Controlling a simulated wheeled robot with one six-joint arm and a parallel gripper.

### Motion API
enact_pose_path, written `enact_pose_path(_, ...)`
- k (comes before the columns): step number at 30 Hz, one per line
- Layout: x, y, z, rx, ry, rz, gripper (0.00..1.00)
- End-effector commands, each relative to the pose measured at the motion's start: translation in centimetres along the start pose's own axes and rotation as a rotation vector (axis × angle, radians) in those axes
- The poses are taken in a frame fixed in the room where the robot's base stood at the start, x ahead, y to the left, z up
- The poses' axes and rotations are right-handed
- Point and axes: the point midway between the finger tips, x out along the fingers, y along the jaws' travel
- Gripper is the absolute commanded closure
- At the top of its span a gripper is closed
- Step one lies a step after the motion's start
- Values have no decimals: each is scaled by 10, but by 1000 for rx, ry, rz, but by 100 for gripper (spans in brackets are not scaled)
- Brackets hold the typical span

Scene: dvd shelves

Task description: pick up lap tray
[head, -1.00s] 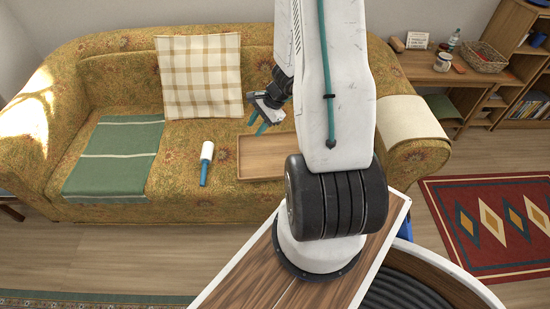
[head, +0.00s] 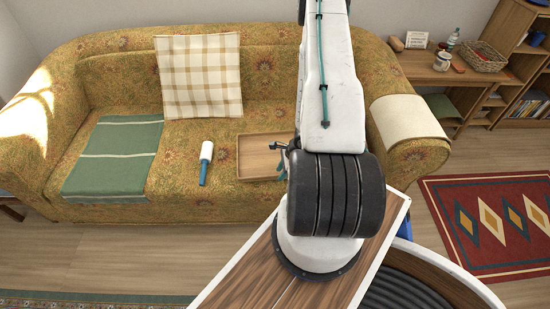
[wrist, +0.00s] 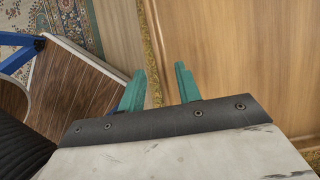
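The lap tray (head: 258,157) is a shallow wooden tray lying on the sofa seat. My arm covers its right part in the head view. In the wrist view its flat brown wood (wrist: 250,60) fills the right side. My gripper (wrist: 160,87) has two teal fingers standing apart, with nothing held between them. The tray's edge runs between the fingers in that view, one finger over the tray side and one outside it. Whether they touch the tray I cannot tell. In the head view the gripper is mostly hidden behind my arm at the tray's front right.
A white and blue roller-like object (head: 205,163) lies left of the tray. A green striped blanket (head: 115,155) and checked cushion (head: 200,75) are on the sofa (head: 100,75). The sofa's right arm (head: 415,165) bears a cream cloth. A side table (head: 440,75) stands behind right.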

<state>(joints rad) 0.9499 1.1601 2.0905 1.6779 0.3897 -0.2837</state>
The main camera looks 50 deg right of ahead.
Motion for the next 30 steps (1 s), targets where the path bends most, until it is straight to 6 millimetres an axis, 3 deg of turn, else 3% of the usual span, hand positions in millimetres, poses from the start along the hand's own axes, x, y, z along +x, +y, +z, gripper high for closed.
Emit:
enact_pose_path(4,14,0,0,0,0,0,66)
enact_pose_path(11,14,0,0,-1,0,0,66)
enact_pose_path(15,14,0,0,-1,0,0,100)
enact_pose_path(30,7,-2,3,-2,0,-3,100)
